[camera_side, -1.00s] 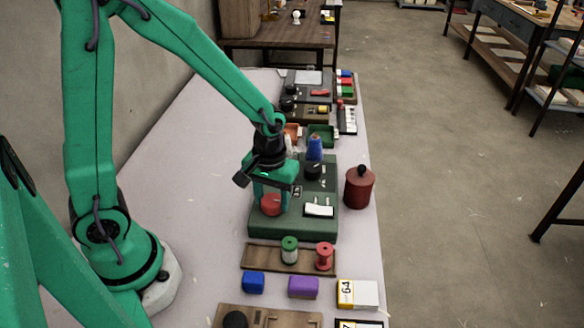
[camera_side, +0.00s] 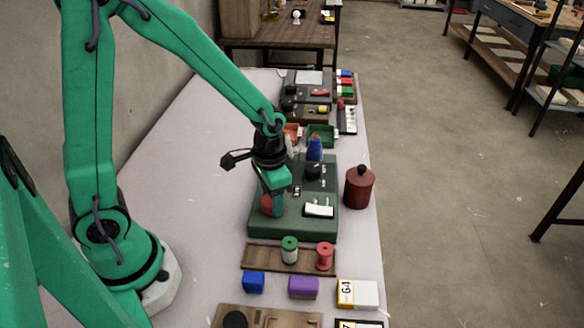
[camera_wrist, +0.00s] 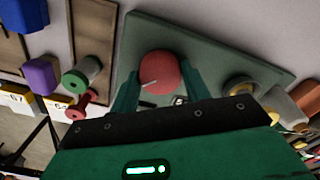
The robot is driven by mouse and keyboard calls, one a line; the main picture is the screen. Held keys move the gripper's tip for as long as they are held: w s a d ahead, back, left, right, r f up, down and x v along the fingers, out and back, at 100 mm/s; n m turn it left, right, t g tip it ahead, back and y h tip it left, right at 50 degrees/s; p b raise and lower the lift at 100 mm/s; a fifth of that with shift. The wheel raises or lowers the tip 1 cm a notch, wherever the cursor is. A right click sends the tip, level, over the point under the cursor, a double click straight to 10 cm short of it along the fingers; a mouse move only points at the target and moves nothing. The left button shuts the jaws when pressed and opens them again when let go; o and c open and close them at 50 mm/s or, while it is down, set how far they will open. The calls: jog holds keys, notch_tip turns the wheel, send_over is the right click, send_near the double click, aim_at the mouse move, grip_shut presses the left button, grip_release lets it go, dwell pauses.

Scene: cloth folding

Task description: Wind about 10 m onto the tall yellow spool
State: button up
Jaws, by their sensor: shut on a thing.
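A dark green machine (camera_side: 290,228) stands on the table with a round red knob (camera_side: 267,204) near its left front. The red knob also shows in the wrist view (camera_wrist: 160,72), with a pale mark on it. My gripper (camera_wrist: 155,85) points down, shut on the red knob, with a green finger on either side. A blue cone (camera_side: 314,148) stands at the back of the machine. A white panel (camera_side: 319,211) lies on its right front. I cannot make out a tall yellow spool for certain; pale round parts in the wrist view (camera_wrist: 241,86) are unclear.
A wooden strip in front holds a green spool (camera_side: 289,250) and a red spool (camera_side: 324,256). A blue block (camera_side: 253,282), a purple block (camera_side: 303,287) and a white-yellow box (camera_side: 357,294) lie nearer. A dark red lidded jar (camera_side: 359,187) stands right. The table's left is clear.

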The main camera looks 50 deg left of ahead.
jog(key=shift+m, duration=0.3)
jog(key=shift+r, duration=0.1)
jog(key=o, duration=1)
jog(key=shift+r, duration=3.85)
